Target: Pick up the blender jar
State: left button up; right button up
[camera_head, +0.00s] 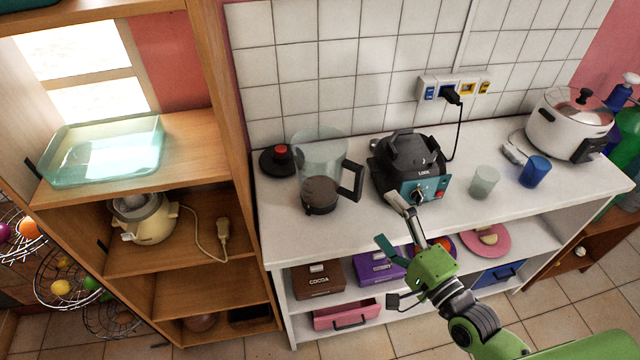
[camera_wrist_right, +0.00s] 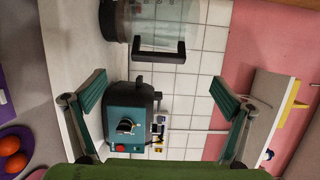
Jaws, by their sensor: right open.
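The blender jar (camera_head: 322,152) is clear with a black bottom and a black handle on its right side. It stands upright on the white counter, left of the black and teal blender base (camera_head: 408,168). In the right wrist view the jar (camera_wrist_right: 172,22) is at the top, its handle toward the middle, and the blender base (camera_wrist_right: 130,112) shows between the fingers. My right gripper (camera_head: 392,224) is open and empty near the counter's front edge, in front of the blender base and apart from the jar. It also shows open in the right wrist view (camera_wrist_right: 158,97). My left gripper is out of view.
A black lid with a red knob (camera_head: 278,158) lies left of the jar. A pale cup (camera_head: 484,182), a blue cup (camera_head: 535,170) and a white pot (camera_head: 570,122) stand to the right. A wooden shelf (camera_head: 222,150) borders the counter's left end. The counter (camera_head: 300,232) is bare before the jar.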

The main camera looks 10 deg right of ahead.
aim_at(356, 186)
jog(key=p+x, duration=0.1)
jog(key=x, duration=0.5)
jog(key=shift+w+a, duration=0.15)
jog(key=shift+w, duration=0.2)
jog(key=shift+w+a+r+p, duration=0.15)
jog(key=shift+w+p, duration=0.1)
jog(key=shift+p, duration=0.15)
jog(key=x, duration=0.1)
jog(key=p+x, duration=0.1)
jog(key=x, duration=0.1)
jog(key=shift+w+a, duration=0.2)
jog(key=shift+a, duration=0.1)
jog(key=shift+w+a+f, duration=0.1)
jog(key=shift+w+f, duration=0.25)
jog(key=shift+w, duration=0.1)
jog(key=shift+s, duration=0.1)
jog(key=c, duration=1.6)
jog(key=shift+r, duration=0.2)
jog(key=c, duration=0.6)
